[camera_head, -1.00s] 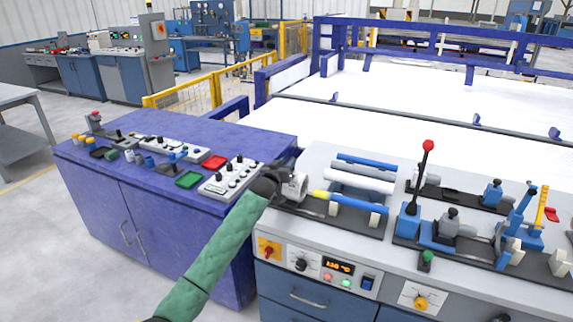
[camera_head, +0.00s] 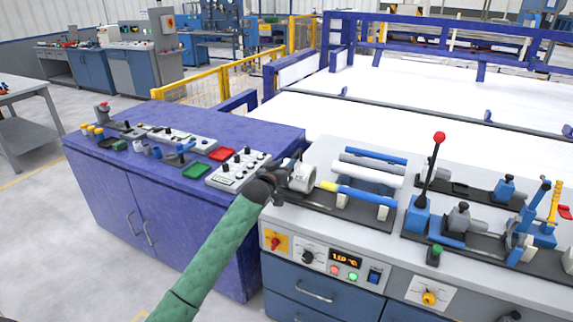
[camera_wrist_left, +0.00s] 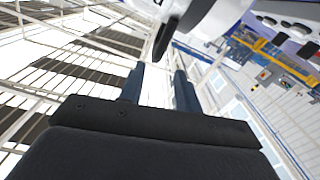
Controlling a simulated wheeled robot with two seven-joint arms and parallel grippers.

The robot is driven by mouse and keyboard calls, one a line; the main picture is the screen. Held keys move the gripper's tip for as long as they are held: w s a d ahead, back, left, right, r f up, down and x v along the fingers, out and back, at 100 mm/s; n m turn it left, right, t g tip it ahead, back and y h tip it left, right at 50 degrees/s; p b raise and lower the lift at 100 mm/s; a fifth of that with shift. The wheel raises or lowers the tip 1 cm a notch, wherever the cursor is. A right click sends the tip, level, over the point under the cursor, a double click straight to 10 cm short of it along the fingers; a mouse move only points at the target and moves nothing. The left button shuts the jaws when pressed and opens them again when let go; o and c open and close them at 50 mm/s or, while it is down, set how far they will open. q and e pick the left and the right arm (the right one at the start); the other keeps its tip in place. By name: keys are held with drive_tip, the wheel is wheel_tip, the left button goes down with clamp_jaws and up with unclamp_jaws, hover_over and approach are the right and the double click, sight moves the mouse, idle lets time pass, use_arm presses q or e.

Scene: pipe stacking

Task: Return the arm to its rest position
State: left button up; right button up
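My left arm in its green sleeve comes in from the bottom in the head view. Its dark wrist and left gripper (camera_head: 276,192) are over the left end of the grey workbench (camera_head: 320,240), beside a grey cylindrical fixture (camera_head: 301,177). The fingertips are hard to make out there. In the left wrist view the left gripper (camera_wrist_left: 159,70) has its two fingers apart, with nothing between them. A blue pipe with a yellow end (camera_head: 358,194) lies on supports to its right. Behind it lie a white pipe (camera_head: 367,177) and another blue pipe (camera_head: 376,156).
A lever with a red knob (camera_head: 439,138) rises from the right of the bench. A blue frame (camera_head: 450,38) stands behind.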

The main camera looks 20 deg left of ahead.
idle(0.3)
